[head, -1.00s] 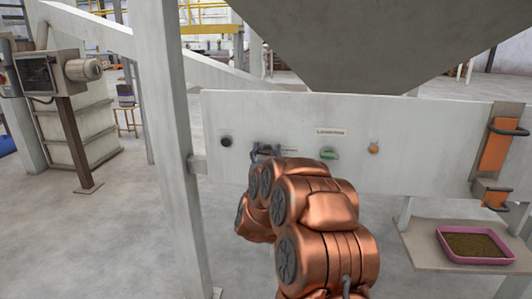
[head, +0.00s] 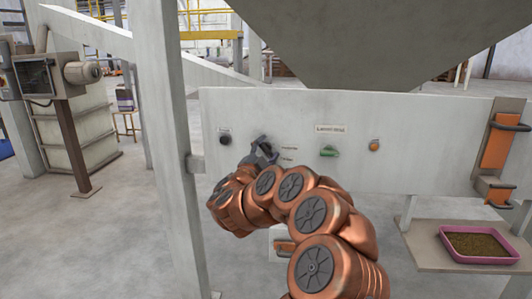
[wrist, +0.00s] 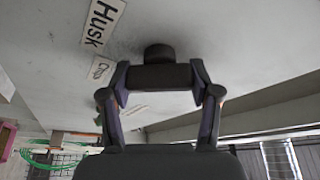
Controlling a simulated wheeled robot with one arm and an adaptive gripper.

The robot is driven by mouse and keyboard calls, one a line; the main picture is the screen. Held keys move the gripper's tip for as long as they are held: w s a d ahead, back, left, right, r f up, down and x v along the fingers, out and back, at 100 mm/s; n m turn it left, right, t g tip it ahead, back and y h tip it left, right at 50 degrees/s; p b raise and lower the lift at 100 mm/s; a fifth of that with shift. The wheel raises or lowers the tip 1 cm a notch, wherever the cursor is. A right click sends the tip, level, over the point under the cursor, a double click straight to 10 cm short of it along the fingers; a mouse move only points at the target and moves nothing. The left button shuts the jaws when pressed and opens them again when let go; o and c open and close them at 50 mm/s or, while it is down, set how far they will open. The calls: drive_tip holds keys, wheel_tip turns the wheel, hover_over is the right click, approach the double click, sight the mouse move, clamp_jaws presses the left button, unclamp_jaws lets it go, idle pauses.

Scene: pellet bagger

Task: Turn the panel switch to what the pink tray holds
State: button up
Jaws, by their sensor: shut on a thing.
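The panel switch (wrist: 158,76) is a dark bar on a round black base, on the pale panel (head: 430,140). My gripper (head: 264,150) is at the panel, left of the green knob. In the wrist view its two fingers close on both ends of the switch's bar. The gripper looks tilted in the head view and hides most of the switch. A label (wrist: 102,22) reading "Husk" is beside the switch; other small labels are too small to read. The pink tray (head: 447,247) is at the lower right and holds a layer of brownish, granular material.
The panel also carries a black knob (head: 225,138) at left, a green knob (head: 329,151) and an orange button (head: 374,146). The tray stands on a shelf (head: 420,250). A grey post (head: 172,120) stands close left of my arm. A grey hopper (head: 350,40) hangs above.

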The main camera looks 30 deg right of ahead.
drive_tip(key=m, duration=0.2)
drive_tip(key=m+g, duration=0.1)
drive_tip(key=m, duration=0.1)
drive_tip(key=shift+g+y, duration=0.3)
drive_tip(key=shift+f+m+g+y+b, duration=0.2)
drive_tip(key=shift+m+g+y+b, duration=0.25)
drive_tip(key=shift+m, duration=1.55)
drive_tip(key=o, duration=1.2)
drive_tip(key=shift+c, duration=0.2)
drive_tip(key=v, duration=1.2)
drive_tip(key=shift+r, duration=0.2)
